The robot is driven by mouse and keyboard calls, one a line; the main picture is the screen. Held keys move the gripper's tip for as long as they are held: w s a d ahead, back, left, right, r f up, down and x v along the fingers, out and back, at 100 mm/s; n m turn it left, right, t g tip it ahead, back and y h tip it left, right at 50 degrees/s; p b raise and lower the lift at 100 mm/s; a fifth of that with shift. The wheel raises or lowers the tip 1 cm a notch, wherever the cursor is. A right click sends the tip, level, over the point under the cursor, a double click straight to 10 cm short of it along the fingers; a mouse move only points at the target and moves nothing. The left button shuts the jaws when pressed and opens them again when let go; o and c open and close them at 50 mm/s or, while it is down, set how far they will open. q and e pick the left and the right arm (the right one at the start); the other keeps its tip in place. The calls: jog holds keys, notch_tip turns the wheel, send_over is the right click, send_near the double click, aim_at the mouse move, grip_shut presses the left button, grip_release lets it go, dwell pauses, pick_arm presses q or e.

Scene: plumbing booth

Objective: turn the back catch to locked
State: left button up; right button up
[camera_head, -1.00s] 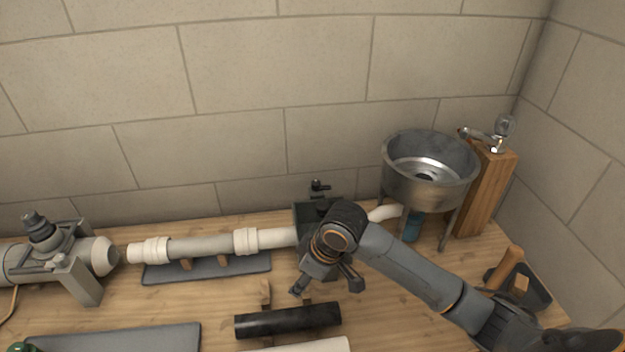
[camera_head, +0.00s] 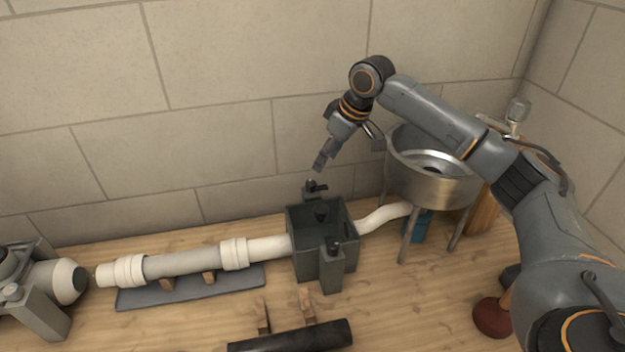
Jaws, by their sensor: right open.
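The back catch (camera_head: 315,188) is a small black knob with a short lever pointing right. It stands on a post at the back of the dark grey open box (camera_head: 307,250). A similar front catch (camera_head: 333,246) sits on the box's front post. My right gripper (camera_head: 349,153) is open and empty. In the picture it is above and slightly right of the back catch, apart from it, with its fingers pointing down. I cannot tell whether the catch is locked. My left gripper is not in view.
White pipe (camera_head: 185,262) enters the box from the left, and a curved white pipe (camera_head: 385,215) runs right to a metal basin (camera_head: 435,185) on legs. A black tube (camera_head: 290,338) lies in front. The wall is close behind the box.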

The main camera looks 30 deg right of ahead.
aim_at(312, 182)
jog(key=x, duration=1)
jog(key=shift+f+p, duration=0.1)
jog(key=shift+p, duration=0.2)
jog(key=shift+c, duration=0.2)
